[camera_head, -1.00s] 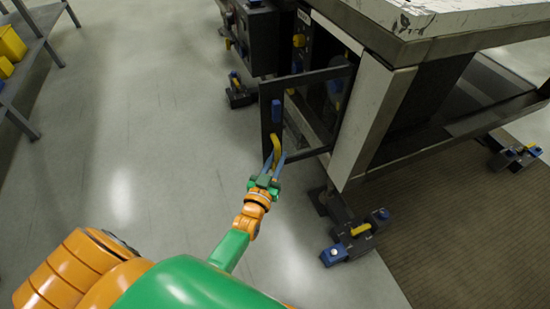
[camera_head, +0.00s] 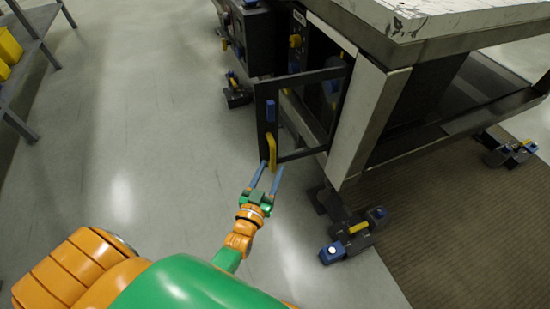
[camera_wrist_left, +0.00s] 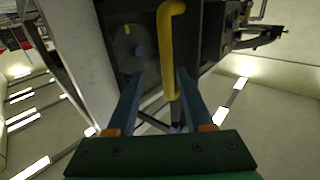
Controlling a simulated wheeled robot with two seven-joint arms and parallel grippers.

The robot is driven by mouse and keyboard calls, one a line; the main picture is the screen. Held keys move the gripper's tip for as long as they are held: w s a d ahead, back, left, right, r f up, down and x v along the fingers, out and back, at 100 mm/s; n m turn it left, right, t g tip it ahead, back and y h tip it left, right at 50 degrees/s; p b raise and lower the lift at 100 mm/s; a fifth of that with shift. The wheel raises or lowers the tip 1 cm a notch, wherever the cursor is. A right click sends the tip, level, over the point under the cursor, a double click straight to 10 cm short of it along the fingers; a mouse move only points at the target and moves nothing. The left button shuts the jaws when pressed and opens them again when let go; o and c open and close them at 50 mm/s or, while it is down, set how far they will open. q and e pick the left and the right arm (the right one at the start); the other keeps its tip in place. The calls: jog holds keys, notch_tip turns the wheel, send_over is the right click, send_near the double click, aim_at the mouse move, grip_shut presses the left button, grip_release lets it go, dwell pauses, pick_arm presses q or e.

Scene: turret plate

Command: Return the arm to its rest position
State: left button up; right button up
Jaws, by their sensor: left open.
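My left gripper (camera_head: 269,176) is open and empty in the head view, with two blue fingers pointing up the picture. Just beyond its fingertips is the yellow handle (camera_head: 271,149) on the dark door frame (camera_head: 262,112), which stands open from the workbench. In the left wrist view the yellow handle (camera_wrist_left: 171,50) rises ahead of and between the blue fingers of the left gripper (camera_wrist_left: 156,75). The fingers are not closed on it; whether they touch it I cannot tell. My right gripper is not in view.
The workbench (camera_head: 440,22) with its white top stands at upper right, on dark feet with blue and yellow parts (camera_head: 350,240). A shelf (camera_head: 38,22) with yellow bins (camera_head: 8,45) is at upper left. Grey floor (camera_head: 150,110) is clear between them.

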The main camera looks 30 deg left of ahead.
pick_arm(q)
jog(key=s, duration=0.2)
jog(key=shift+s+d, duration=0.15)
jog(key=shift+s, duration=0.15)
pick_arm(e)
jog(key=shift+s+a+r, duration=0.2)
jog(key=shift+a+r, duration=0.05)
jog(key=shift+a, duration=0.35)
pick_arm(q)
jog(key=s+d+f+m+g+h, duration=0.1)
jog(key=s+d+f+g, duration=0.15)
jog(key=f, duration=0.45)
jog(key=s+d+f+m+g+h, duration=0.1)
jog(key=s+f+g, duration=0.2)
jog(key=f, duration=0.3)
jog(key=s+a+f+m+g, duration=0.1)
jog(key=s+f+g, duration=0.4)
jog(key=s+f, duration=0.5)
jog(key=s+a+f+m+g, duration=0.15)
jog(key=s+f+g, duration=0.4)
jog(key=s, duration=0.95)
notch_tip(320, 180, up, 21)
jog(key=s+p, duration=0.1)
jog(key=p, duration=2)
jog(key=shift+s+n+g, duration=0.15)
jog(key=shift+n+g, duration=0.2)
jog(key=shift+g, duration=0.05)
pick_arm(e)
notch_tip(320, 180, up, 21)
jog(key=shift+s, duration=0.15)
